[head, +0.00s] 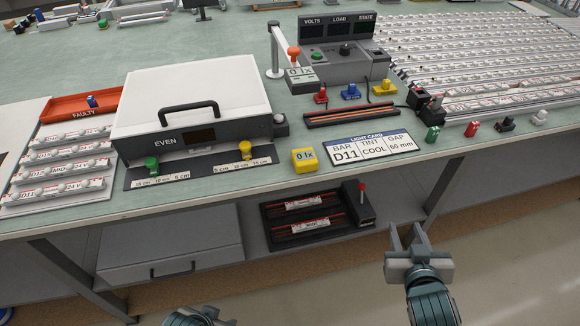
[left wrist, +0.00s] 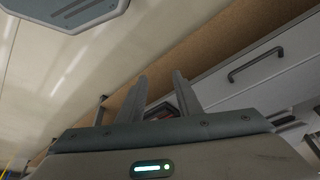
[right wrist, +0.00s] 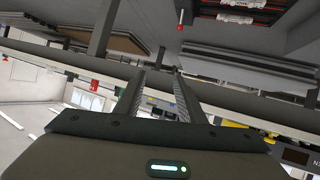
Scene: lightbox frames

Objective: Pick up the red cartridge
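A small red cartridge (head: 472,128) stands near the front edge of the table (head: 225,195) on the right in the head view. It is in a row between a green cartridge (head: 432,133) and a black one (head: 505,123). My right gripper (head: 410,234) is open and empty in front of the table, below and to the left of the red cartridge, well apart from it. My left gripper (left wrist: 160,88) is open and empty in the left wrist view. In the head view only part of my left arm shows at the bottom edge, its fingers out of frame.
A white piece (head: 540,117) ends the row. A light card (head: 358,147) and a yellow block (head: 304,160) lie left of it. Black box-like parts (head: 418,98) and racks of tubes (head: 480,60) stand behind. A shelf below holds a dark tray (head: 280,230) with a red-knobbed lever (head: 361,187).

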